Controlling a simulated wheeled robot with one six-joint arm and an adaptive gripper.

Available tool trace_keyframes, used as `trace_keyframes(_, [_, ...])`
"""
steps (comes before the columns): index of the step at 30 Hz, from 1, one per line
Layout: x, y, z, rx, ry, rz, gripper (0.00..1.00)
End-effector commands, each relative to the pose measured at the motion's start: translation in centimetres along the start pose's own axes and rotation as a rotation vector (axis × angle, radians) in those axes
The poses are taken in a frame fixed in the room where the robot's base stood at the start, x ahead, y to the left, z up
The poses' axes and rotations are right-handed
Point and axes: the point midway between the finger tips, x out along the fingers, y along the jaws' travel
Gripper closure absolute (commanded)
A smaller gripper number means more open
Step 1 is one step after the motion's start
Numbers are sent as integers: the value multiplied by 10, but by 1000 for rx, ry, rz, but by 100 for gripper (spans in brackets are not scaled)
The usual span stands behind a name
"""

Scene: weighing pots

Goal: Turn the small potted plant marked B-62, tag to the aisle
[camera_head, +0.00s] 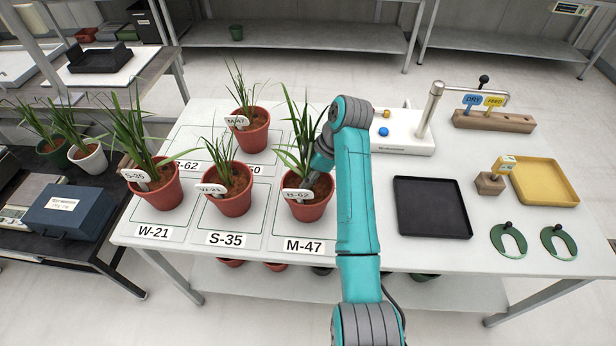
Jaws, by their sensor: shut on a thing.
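The small potted plant marked B-62 (306,209) is a terracotta pot with grassy leaves and a white tag (298,195) facing the front of the table. It stands upright on the square labelled M-47 (304,245). My gripper (321,163) reaches in at the pot's right back side and is shut on it. The fingertips are partly hidden by leaves and my teal arm, so the exact grip point is unclear.
Pots tagged W-21 (231,204), S-35 (160,196) and M-47 (251,138) stand close to the left and behind. A black tray (432,207) lies right. A white device (405,145) with a post stands behind it.

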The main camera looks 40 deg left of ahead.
Motion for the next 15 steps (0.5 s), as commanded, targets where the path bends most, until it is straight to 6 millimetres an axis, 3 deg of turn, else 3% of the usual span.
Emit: trace_keyframes(15, [2, 1, 1, 0, 1, 4, 100])
